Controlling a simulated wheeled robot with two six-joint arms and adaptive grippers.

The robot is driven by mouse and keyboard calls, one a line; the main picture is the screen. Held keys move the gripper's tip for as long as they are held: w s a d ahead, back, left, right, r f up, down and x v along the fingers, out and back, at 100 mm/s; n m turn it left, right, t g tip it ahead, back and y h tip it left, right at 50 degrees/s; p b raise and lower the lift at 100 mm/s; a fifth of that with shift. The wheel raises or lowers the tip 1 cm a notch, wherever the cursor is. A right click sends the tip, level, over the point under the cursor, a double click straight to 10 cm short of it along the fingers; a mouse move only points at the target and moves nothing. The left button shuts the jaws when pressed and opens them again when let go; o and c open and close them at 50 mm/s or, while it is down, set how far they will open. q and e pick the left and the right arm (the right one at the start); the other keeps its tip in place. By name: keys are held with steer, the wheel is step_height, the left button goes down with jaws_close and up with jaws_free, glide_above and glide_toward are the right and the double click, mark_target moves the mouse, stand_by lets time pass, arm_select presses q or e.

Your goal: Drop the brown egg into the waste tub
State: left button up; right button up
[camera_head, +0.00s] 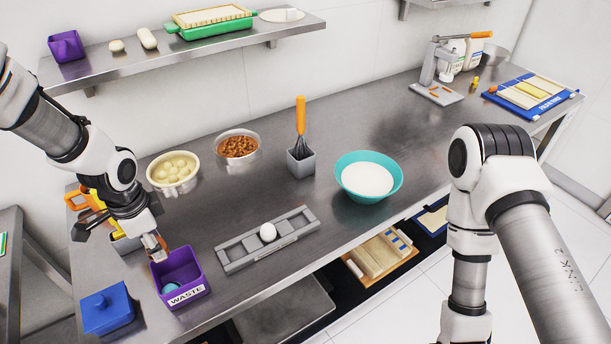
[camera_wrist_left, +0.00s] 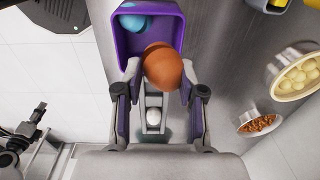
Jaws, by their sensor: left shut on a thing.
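The purple waste tub (camera_head: 204,277), labelled WASTE, stands near the table's front edge at the lower left of the head view; its rim also shows in the left wrist view (camera_wrist_left: 181,30). A blue object (camera_wrist_left: 134,21) lies inside it. My left gripper (camera_head: 158,251) is over the tub's back left side, pointing down. In the left wrist view it is shut on the brown egg (camera_wrist_left: 163,68), which sits between the fingertips and overlaps the tub's near edge. The egg is hard to make out in the head view. My right gripper is out of view; only its arm shows.
A grey egg rack (camera_head: 237,251) with a white egg (camera_head: 268,232) lies right of the tub. A blue lidded box (camera_head: 108,309) stands left of it. Behind are a bowl of pale balls (camera_head: 173,169), a bowl of nuts (camera_head: 238,146) and a teal bowl (camera_head: 368,177).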

arm_select(q)
steer(key=shift+w+d+f, duration=0.2)
steer(key=shift+w+d, duration=0.1)
steer(key=o, duration=0.7)
steer(key=shift+o, duration=0.6)
steer(key=shift+s, duration=0.1)
steer(key=shift+a, duration=0.15)
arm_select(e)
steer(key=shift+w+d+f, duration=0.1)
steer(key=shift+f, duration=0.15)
arm_select(q)
steer(key=shift+r, duration=0.35)
step_height(320, 180, up, 11)
steer(key=shift+s+r, duration=0.2)
steer(key=shift+s, duration=0.05)
steer(key=shift+f, duration=0.1)
